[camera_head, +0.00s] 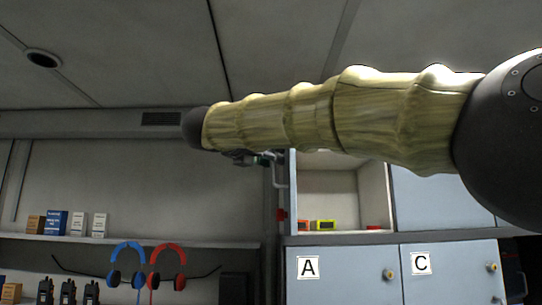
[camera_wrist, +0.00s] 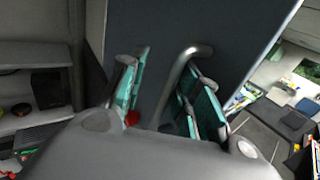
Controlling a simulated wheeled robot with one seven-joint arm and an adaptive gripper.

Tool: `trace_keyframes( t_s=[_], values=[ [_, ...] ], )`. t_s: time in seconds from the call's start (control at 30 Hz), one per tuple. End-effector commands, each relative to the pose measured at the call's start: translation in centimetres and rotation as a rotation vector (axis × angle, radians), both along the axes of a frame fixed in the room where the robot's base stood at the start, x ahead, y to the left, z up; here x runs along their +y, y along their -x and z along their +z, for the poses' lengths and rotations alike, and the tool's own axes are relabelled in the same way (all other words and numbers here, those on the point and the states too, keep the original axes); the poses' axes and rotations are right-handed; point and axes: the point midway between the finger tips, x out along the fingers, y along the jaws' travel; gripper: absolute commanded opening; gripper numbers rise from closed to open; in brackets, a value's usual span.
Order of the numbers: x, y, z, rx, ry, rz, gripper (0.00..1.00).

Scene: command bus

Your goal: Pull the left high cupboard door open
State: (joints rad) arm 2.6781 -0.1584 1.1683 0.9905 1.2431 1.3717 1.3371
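The left high cupboard door (camera_head: 292,190) stands swung out and shows almost edge-on in the head view. The open cupboard (camera_head: 328,195) behind it shows a pale interior. In the wrist view the door's blue-grey face (camera_wrist: 225,30) fills the upper middle. Its bent metal handle (camera_wrist: 180,75) runs between the two teal-padded fingers of my gripper (camera_wrist: 168,95). The fingers are spread, with gaps visible beside the handle. In the head view my gripper (camera_head: 262,159) is small and partly hidden under my arm, close to the handle (camera_head: 281,172).
Lower doors A (camera_head: 345,285) and C (camera_head: 455,280) are shut. A shelf with small boxes (camera_head: 57,222) and hanging headphones (camera_head: 168,268) are at left.

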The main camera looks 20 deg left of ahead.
Motion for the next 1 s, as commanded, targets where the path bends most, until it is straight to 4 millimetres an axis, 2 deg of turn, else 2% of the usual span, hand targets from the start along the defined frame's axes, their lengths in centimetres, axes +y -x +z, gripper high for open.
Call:
trace_keyframes(
  t_s=[0.13,0.27,0.7,0.8,1.0],
  values=[
    [0.1,0.2,0.0,0.000,0.000,0.001,0.32],
    [0.4,1.2,0.0,0.000,0.000,0.001,0.32],
    [2.7,8.4,0.0,-0.001,0.000,0.001,0.32],
    [3.1,9.7,0.0,-0.001,0.000,0.000,0.32],
    [3.6,11.1,0.0,0.000,0.000,0.000,0.32]
  ],
)
